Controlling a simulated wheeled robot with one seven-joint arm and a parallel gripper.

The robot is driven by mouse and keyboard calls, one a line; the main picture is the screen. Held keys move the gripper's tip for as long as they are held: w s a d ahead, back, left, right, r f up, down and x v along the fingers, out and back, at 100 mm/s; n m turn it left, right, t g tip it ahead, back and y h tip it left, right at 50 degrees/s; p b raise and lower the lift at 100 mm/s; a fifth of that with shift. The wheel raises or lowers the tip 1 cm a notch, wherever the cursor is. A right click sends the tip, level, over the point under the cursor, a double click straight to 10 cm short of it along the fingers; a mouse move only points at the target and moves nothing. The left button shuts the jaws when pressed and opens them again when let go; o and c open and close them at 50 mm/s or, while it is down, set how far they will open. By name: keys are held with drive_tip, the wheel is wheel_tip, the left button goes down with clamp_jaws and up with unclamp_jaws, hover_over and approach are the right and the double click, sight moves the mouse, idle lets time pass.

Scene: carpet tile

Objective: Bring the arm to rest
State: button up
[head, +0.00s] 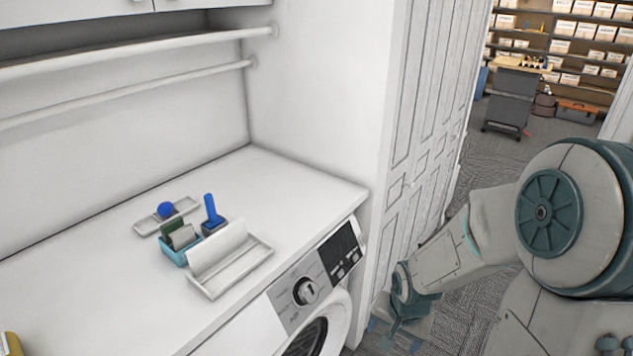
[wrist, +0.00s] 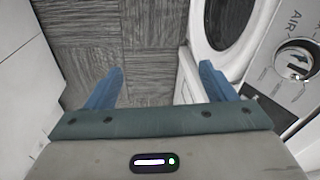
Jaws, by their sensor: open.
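My gripper (wrist: 160,88) is open in the wrist view, its two blue fingers spread apart with only grey carpet tile between them. In the head view my gripper (head: 392,340) hangs low at the bottom, in front of the white folding door and to the right of the washing machine. Its fingers are small and partly cut off there. My arm reaches down from the right side of the head view.
The washing machine (head: 293,318) stands under a white counter (head: 95,285). On the counter are a white tray (head: 247,277), a light blue holder (head: 173,251) and a blue-handled tool (head: 211,208). A white door (head: 428,130) is close behind my gripper. Open carpet (head: 487,160) lies beyond.

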drive_tip(key=s+r+n+t, duration=0.1)
drive_tip(key=s+r+n, duration=0.2)
drive_tip(key=s+r, duration=0.2)
drive_tip(key=s+a+r+n+t+b, duration=0.1)
drive_tip(key=s+r+n, duration=0.2)
drive_tip(key=r, duration=0.8)
drive_tip(key=shift+s+r+b, duration=0.3)
drive_tip(key=shift+s+r, duration=0.1)
drive_tip(key=shift+s, duration=0.45)
drive_tip(key=shift+a, duration=0.1)
